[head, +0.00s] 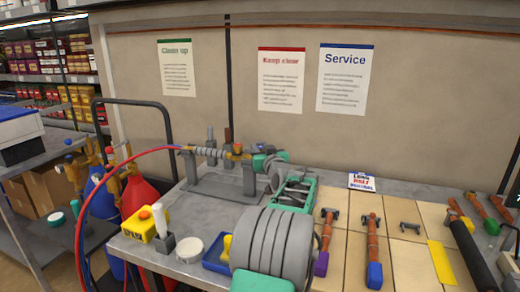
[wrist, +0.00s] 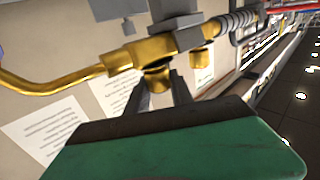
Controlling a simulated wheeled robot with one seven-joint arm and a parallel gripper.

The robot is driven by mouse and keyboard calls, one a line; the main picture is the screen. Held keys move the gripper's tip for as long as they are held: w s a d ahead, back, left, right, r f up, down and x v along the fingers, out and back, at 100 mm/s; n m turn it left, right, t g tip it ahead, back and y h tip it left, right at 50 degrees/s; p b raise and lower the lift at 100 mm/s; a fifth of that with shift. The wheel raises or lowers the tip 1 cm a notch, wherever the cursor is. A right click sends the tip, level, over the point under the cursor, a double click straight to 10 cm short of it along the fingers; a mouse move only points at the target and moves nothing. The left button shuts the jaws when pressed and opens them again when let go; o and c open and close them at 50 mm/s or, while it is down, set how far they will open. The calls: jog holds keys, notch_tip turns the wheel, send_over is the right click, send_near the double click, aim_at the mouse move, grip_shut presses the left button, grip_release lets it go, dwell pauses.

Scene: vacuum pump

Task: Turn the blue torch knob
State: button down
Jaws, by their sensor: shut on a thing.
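My gripper (wrist: 158,82) shows in the wrist view, its grey fingers closed around a small brass knob (wrist: 156,74) under a brass fitting. The fitting (wrist: 150,52) has a curved brass pipe on the left and a grey spring on the right. In the head view this fitting (head: 237,151) sits on a grey stand, and my gripper's teal body (head: 262,163) is just right of it; the fingers are hard to make out there. The held knob shows no blue. A blue gas bottle (head: 99,198) stands at the left beside a red bottle (head: 139,196), with brass torch fittings and red-orange knobs above.
A red hose (head: 104,183) arcs from the spring end down past the bench's left edge. A yellow box with a red button (head: 146,223), a round white lid (head: 190,248) and a blue tray (head: 214,256) lie at the front. Several tools cover the bench's right side.

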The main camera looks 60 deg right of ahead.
jog(key=shift+d+f+n+t+y+b, duration=0.1)
jog(key=shift+f+n+t+y+b, duration=0.15)
jog(key=shift+t+y+b, duration=0.35)
jog(key=shift+r+n+b, duration=0.2)
jog(key=shift+n+b, duration=0.2)
jog(key=shift+n, duration=0.05)
jog(key=shift+r+y, duration=0.1)
jog(key=shift+y, duration=0.3)
jog(key=c, duration=1.1)
grip_release()
